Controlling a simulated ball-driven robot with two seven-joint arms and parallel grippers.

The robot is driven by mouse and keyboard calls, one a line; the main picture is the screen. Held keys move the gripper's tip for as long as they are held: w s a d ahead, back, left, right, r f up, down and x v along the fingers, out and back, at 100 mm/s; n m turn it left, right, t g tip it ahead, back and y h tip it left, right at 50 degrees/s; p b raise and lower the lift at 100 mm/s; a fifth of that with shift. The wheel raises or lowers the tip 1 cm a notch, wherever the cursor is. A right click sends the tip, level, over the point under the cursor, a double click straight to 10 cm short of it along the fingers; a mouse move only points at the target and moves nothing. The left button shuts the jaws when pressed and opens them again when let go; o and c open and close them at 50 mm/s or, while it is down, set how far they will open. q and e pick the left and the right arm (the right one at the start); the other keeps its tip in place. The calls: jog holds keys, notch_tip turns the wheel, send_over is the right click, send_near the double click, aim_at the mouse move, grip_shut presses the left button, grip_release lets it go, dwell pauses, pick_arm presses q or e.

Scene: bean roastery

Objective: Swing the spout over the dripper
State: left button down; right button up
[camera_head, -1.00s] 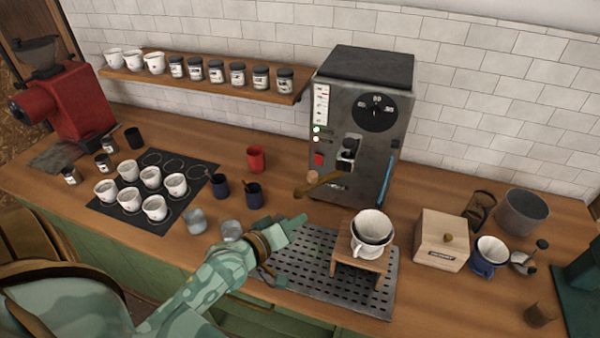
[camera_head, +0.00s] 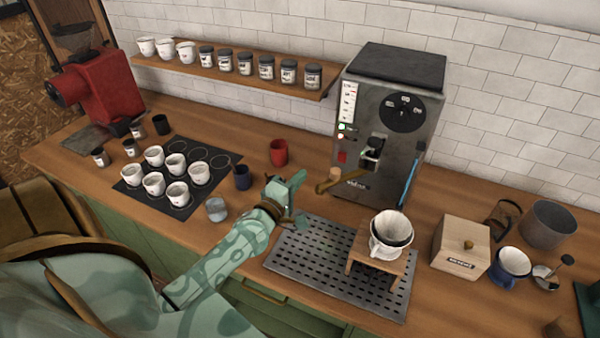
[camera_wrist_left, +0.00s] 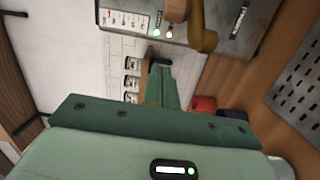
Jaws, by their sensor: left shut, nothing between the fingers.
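The brass spout (camera_head: 323,187) with a wooden knob (camera_head: 335,174) sticks out from the front of the grey machine (camera_head: 385,125) and points left, away from the dripper. The white dripper (camera_head: 391,230) sits on a small wooden stand (camera_head: 366,243) at the right of the drip tray. My left gripper (camera_head: 298,179) is shut and empty, raised left of the spout and apart from it. In the left wrist view the shut fingers (camera_wrist_left: 163,82) show with the spout (camera_wrist_left: 203,38) beyond them, up and right. My right gripper is not in view.
The perforated drip tray (camera_head: 300,262) lies below the spout. A red cup (camera_head: 279,152), a dark blue cup (camera_head: 242,177) and a glass (camera_head: 216,209) stand left of my gripper.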

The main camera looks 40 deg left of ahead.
aim_at(345, 175)
pick_arm(q)
jog(key=w+d+p, duration=0.1)
jog(key=w+d, duration=0.2)
jog(key=w, duration=0.3)
jog(key=shift+d, duration=0.15)
jog(key=shift+f, duration=0.1)
dwell(0.3)
